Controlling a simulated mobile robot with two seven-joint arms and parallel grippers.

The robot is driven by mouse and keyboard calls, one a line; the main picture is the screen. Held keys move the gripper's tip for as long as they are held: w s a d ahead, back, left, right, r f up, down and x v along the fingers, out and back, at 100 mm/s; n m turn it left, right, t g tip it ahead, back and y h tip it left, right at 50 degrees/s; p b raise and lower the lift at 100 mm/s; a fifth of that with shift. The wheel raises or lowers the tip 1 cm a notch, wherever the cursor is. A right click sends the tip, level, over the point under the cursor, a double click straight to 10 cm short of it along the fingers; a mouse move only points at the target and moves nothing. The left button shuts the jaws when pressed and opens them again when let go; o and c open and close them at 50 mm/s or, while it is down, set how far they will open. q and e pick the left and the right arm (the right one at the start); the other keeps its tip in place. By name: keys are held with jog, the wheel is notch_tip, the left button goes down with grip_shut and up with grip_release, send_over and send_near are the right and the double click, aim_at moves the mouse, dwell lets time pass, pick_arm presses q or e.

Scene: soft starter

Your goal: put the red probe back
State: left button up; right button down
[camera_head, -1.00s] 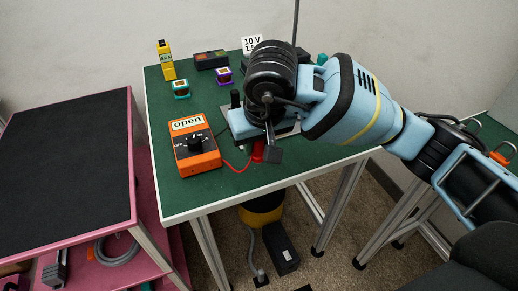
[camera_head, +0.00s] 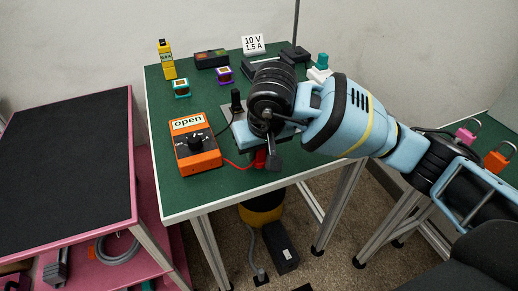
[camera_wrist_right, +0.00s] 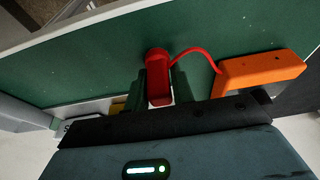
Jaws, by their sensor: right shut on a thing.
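The red probe (camera_head: 259,160) is low at the tip of my right gripper (camera_head: 268,158), near the front edge of the green table. In the right wrist view the red probe (camera_wrist_right: 158,75) sits between the fingers of my right gripper (camera_wrist_right: 158,92), which is shut on it. A red lead joins it to the orange meter (camera_head: 195,143), whose display reads "open". The meter (camera_wrist_right: 265,72) also shows in the right wrist view. A black upright piece (camera_head: 236,101) stands behind the meter, beside my gripper. My wrist hides part of the table there. My left gripper is not in view.
A pink-framed black-topped cart (camera_head: 65,150) stands left. The table's front left is clear.

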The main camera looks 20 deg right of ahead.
jog(key=c, duration=1.2)
grip_release()
jog(key=v, duration=1.2)
jog(key=shift+r+p, duration=0.1)
jog(key=shift+p, duration=0.3)
